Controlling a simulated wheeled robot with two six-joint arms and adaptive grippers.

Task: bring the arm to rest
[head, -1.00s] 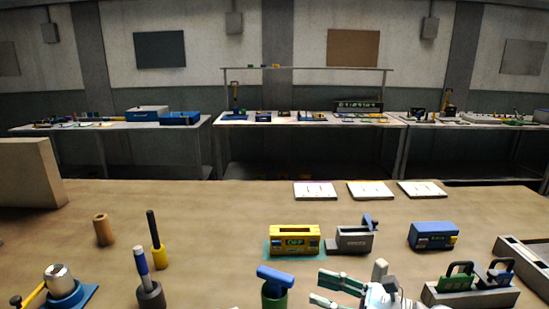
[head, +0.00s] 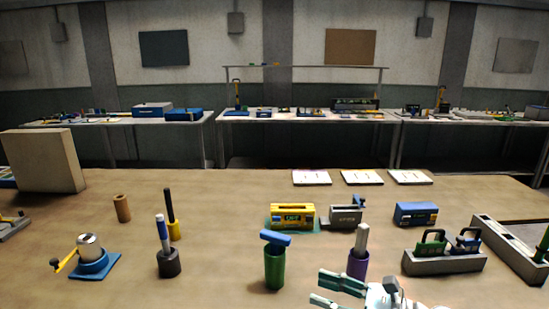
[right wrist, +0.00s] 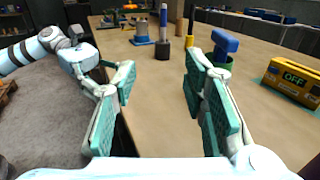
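My right gripper (head: 328,290) is at the lower edge of the head view, with green-padded fingers pointing left. In the right wrist view its fingers (right wrist: 160,105) stand wide apart with nothing between them. It is in front of a green cup (head: 274,268) with a blue T-shaped handle (head: 275,238) and a purple cup (head: 357,264) holding a grey stick; it looks apart from both, though the head view overlaps it near the purple cup.
A yellow box marked OFF (head: 291,217), a grey device (head: 345,217) and a blue box (head: 416,213) stand behind. A grey rack (head: 443,263) is right. Dark holder (head: 168,263) and blue-based device (head: 94,267) are left. Table between them and the green cup is clear.

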